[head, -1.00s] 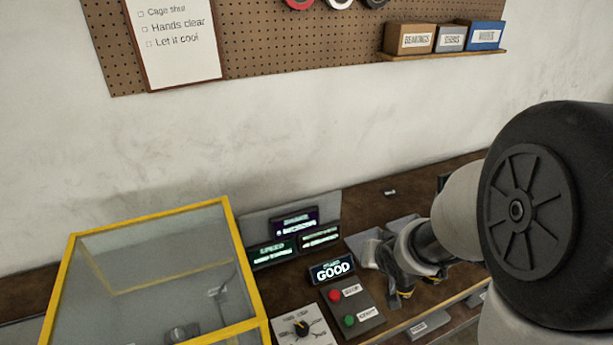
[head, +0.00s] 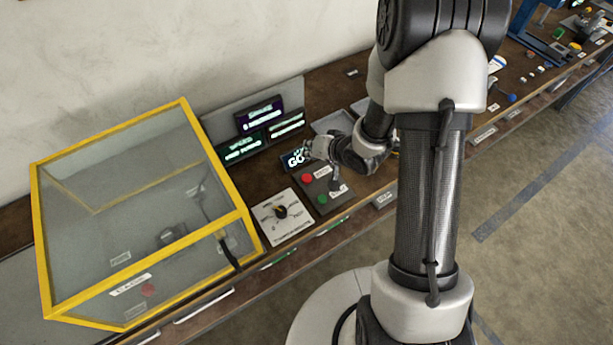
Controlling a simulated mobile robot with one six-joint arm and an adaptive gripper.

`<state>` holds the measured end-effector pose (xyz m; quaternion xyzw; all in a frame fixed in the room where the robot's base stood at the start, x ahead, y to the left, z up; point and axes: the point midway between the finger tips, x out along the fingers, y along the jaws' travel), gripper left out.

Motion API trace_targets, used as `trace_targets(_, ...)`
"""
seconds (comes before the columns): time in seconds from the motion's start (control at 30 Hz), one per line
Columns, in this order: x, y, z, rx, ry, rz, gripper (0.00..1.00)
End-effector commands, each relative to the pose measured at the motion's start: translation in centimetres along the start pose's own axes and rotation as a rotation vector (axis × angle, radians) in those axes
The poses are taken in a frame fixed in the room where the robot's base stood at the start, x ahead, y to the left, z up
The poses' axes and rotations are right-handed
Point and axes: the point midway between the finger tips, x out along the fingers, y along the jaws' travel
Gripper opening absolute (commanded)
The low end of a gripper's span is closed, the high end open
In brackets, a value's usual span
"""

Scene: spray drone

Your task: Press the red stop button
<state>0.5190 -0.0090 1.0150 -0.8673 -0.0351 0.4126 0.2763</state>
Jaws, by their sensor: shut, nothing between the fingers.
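The red button (head: 307,178) sits on a dark grey control box on the bench, with a label to its right. A green button (head: 322,198) is below it on the same box. My gripper (head: 337,186) is shut and empty, pointing down over the right side of the box. It is to the right of the red button and partly covers the labels. Whether the fingertips touch the box cannot be told.
A yellow-framed clear cage (head: 140,215) stands to the left. A dial panel (head: 283,217) lies between cage and box. Small lit displays (head: 262,118) stand behind, and a lit sign (head: 293,160) is partly hidden by my wrist. Bench tools lie far right.

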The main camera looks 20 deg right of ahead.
Motion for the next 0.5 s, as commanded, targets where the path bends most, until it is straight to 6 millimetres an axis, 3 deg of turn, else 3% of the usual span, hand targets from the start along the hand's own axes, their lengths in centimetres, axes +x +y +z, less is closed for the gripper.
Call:
trace_targets(0.27,1.3,1.0,1.0,-0.001,0.000,0.001,0.00)
trace_targets(0.5,3.7,2.7,2.7,-0.001,0.000,0.001,0.00)
